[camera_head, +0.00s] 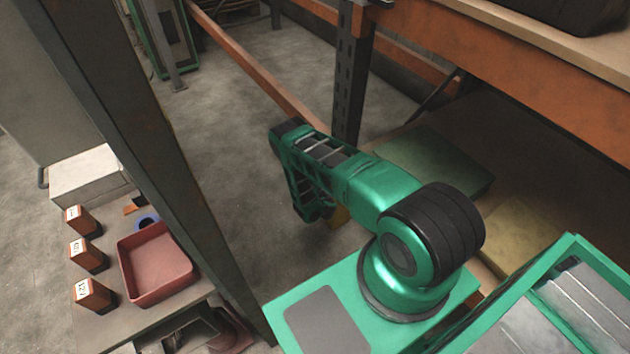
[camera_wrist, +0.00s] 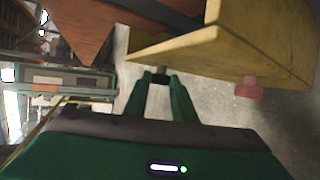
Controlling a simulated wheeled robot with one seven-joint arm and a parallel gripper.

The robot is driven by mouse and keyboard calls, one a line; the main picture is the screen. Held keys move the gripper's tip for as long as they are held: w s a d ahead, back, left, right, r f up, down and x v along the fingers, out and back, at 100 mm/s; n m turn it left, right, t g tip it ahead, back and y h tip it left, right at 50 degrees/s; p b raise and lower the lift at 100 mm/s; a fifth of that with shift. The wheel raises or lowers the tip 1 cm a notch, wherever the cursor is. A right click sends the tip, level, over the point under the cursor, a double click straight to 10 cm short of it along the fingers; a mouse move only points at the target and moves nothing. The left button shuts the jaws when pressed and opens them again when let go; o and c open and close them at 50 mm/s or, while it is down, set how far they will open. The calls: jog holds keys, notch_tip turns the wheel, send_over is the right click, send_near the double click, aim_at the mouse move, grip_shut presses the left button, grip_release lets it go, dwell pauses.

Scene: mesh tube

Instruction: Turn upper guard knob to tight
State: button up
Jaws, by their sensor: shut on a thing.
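In the wrist view, a yellow guard (camera_wrist: 225,45) with straight edges fills the upper right, tilted in the picture. A red knob (camera_wrist: 248,87) sticks out from its lower edge, to the right of my gripper and apart from it. My gripper (camera_wrist: 161,78) is just below the guard's left part, its two green fingers close together. The fingers are shut on a small dark piece between their tips; I cannot tell if it is the upper guard knob.
An orange-beamed rack (camera_head: 540,65) with a dark upright (camera_head: 352,70) stands behind and right of my arm. At left, a bench holds a red tray (camera_head: 155,262) and several orange boxes (camera_head: 88,255). Grey floor (camera_head: 250,170) is open between them.

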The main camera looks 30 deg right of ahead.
jog(key=t, duration=0.1)
jog(key=f+m+t+h, duration=0.1)
jog(key=t, duration=0.1)
jog(key=shift+s+d+t, duration=0.1)
jog(key=shift+s+t, duration=0.05)
jog(key=shift+t, duration=0.15)
jog(key=shift+f, duration=0.1)
dwell(0.6)
jog(key=o, duration=1)
jog(key=shift+o, duration=0.2)
jog(key=f+v, duration=0.1)
jog(key=v, duration=0.9)
jog(key=shift+s+a+r+t, duration=0.25)
jog(key=shift+s+t, duration=0.05)
jog(key=shift+s, duration=0.05)
